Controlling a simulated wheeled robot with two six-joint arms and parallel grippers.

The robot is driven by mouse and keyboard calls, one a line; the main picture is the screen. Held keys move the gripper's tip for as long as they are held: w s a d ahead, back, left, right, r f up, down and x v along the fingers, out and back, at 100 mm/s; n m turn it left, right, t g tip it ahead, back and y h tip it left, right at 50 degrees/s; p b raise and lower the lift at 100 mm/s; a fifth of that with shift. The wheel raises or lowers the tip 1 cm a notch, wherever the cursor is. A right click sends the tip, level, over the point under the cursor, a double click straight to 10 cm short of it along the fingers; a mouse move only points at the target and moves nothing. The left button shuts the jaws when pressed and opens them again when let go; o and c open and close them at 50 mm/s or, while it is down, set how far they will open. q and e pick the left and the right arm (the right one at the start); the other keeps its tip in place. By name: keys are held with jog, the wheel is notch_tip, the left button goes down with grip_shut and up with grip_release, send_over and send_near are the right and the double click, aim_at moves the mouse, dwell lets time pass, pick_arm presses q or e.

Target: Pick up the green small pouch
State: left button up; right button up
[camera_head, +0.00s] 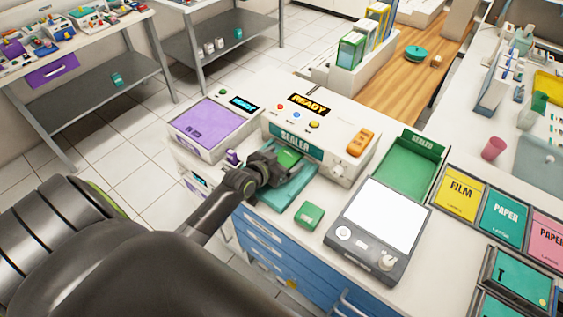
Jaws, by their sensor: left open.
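A small flat green piece that looks like a pouch (290,158) lies at the front of the white sealer (327,140), above a teal tray (297,190). My left gripper (275,167) is at its left side, with the jaws open around or just over its near edge; I cannot tell if they touch it. The gripper hides part of the piece. A second small green item (309,215) lies flat on the white counter in front of the teal tray, clear of the gripper. My right gripper is not in view.
A purple-topped device (208,127) stands left of the sealer. A white-screened scale-like device (379,217) and a green bin (411,165) stand to the right. Yellow, teal and pink labelled bins line the right side. The counter's front edge is close below the gripper.

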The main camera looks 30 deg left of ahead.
pick_arm(q)
jog(key=c, duration=1.1)
jog(key=shift+w+r, duration=0.1)
jog(key=shift+r, duration=0.05)
